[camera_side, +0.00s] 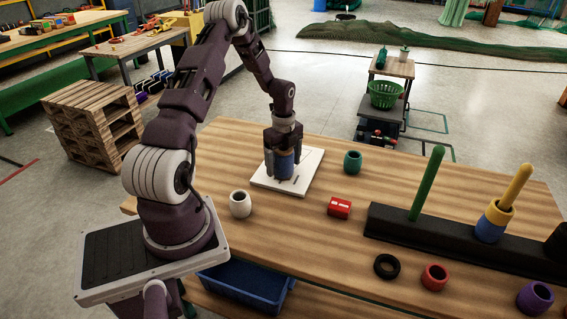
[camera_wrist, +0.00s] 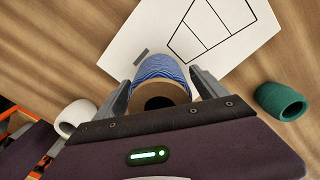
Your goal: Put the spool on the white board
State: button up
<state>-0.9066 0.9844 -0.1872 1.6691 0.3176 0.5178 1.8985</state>
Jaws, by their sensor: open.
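A spool (camera_side: 285,163) wound with blue stands upright on the white board (camera_side: 310,160), near the board's front left part. In the wrist view the spool (camera_wrist: 160,82) shows its blue winding and brown hollow core, and the white board (camera_wrist: 150,35) with black printed lines lies under it. My gripper (camera_side: 284,172) is down over the spool, with one finger on each side. In the wrist view my gripper (camera_wrist: 163,88) is open, with small gaps visible between the fingers and the spool.
A white ring-shaped piece (camera_side: 240,204), a green one (camera_side: 352,162) and a red block (camera_side: 339,207) stand near the board. A black base with a green peg (camera_side: 427,184) and a yellow peg (camera_side: 516,187) is at right. Black (camera_side: 387,266), red (camera_side: 435,277) and purple (camera_side: 535,298) rings lie in front.

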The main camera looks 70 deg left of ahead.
notch_tip(320, 180, up, 12)
jog(key=shift+d+r, duration=0.1)
jog(key=s+d+r+n+t+y, duration=0.25)
jog(key=d+r+n, duration=0.45)
jog(key=d+r, duration=1)
jog(key=s+d+r+n+t+h, duration=0.1)
jog(key=s+d+n+t+h, duration=0.1)
jog(key=s+d+n, duration=0.6)
jog(key=s+d+t, duration=0.1)
jog(key=s+d, duration=0.5)
jog(key=s, duration=0.1)
jog(key=shift+s+d+r+n, duration=0.15)
jog(key=shift+s+r+n, duration=0.25)
